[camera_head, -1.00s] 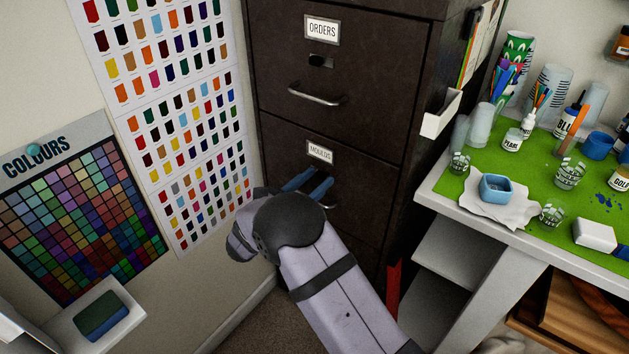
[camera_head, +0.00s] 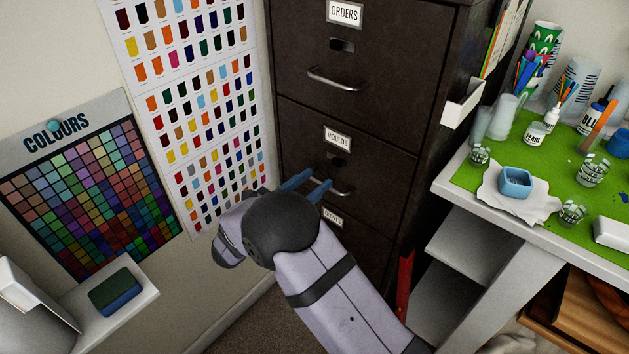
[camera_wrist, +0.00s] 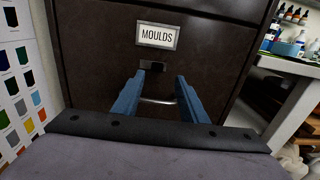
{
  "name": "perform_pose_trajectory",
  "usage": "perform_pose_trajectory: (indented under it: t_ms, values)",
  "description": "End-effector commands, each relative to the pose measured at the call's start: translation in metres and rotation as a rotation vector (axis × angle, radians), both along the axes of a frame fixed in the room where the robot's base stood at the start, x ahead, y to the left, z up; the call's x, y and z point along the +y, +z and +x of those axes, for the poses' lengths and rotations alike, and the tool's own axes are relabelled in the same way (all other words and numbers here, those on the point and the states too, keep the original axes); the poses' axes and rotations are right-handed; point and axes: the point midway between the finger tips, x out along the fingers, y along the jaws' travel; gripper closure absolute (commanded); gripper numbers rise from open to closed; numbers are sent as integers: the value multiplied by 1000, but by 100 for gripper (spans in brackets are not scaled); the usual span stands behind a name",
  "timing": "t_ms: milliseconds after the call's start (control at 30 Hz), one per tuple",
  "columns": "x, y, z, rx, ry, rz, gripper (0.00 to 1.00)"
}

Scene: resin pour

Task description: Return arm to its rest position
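My gripper (camera_head: 321,177) is in front of the dark filing cabinet's MOULDS drawer (camera_head: 300,150), which looks closed. Its two blue fingers are apart, with nothing held between them. In the wrist view my gripper (camera_wrist: 160,76) points at the drawer front, and the metal handle (camera_wrist: 157,101) shows in the gap between the fingers. Whether the fingers reach around the handle or stop short of it is unclear. My forearm hides part of the lower drawers in the head view.
The ORDERS drawer (camera_head: 375,50) above is closed. A white desk with a green mat (camera_head: 555,160) stands to the right, holding a blue mould (camera_head: 515,182), cups and bottles. A small shelf with a sponge (camera_head: 115,292) is at the lower left. Colour charts cover the left wall.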

Motion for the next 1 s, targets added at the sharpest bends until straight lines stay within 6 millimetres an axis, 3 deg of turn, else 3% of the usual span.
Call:
perform_pose_trajectory:
  t_ms: [367,467,567,667,800,900,1000]
  values:
    - [0,-1,0,-23,2,26,61]
    - [4,-17,4,-35,20,130,61]
    - [-2,-57,-11,2,-52,302,61]
    - [-16,-103,-45,61,-171,448,61]
    - [-34,-164,-116,136,-398,629,61]
    - [-39,-191,-175,151,-596,770,61]
    - [-39,-201,-230,123,-810,914,61]
